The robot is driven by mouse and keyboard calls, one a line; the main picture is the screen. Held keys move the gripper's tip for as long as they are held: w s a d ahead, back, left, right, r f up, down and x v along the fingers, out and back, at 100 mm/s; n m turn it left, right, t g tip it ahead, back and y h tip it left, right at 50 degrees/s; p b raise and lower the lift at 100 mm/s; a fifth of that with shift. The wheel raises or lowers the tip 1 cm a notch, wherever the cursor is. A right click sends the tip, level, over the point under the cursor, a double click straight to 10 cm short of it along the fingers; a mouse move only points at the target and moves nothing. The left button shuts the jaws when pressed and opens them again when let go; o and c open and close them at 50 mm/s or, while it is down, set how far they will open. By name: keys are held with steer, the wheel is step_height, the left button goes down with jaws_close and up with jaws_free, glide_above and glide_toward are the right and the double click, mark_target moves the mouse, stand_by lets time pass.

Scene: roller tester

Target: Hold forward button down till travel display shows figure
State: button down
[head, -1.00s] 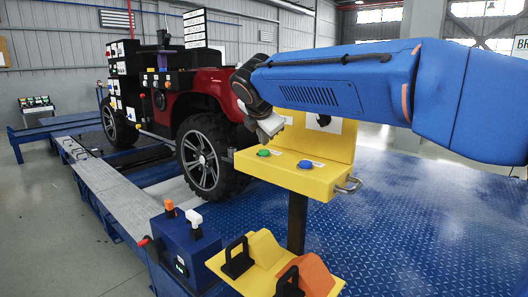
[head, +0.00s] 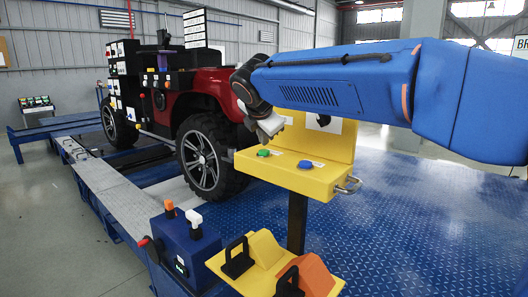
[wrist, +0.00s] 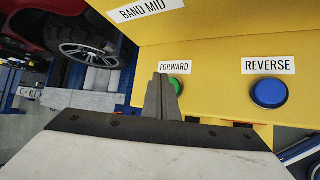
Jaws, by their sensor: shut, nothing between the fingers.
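The green button (head: 263,153) sits on the sloped front of the yellow control box (head: 285,180). In the wrist view this green button (wrist: 176,85) is by the FORWARD label (wrist: 174,66). My gripper (head: 269,128) is shut and empty, just above it in the head view. In the wrist view my fingertips (wrist: 163,80) cover the button's left part and some of the label; I cannot tell whether they touch. A blue button (wrist: 269,93) by the REVERSE label is to the right. I cannot make out a travel display; my arm hides part of the box's upright panel.
A red vehicle (head: 208,82) with large black tyres stands on the tester, left of the box. A blue box (head: 187,248) with knobs and yellow and orange wedges (head: 309,275) are in front. Blue chequered floor (head: 420,220) lies open at right.

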steer(key=shift+f, duration=0.1)
stand_by(0.3)
steer(key=shift+f, duration=0.35)
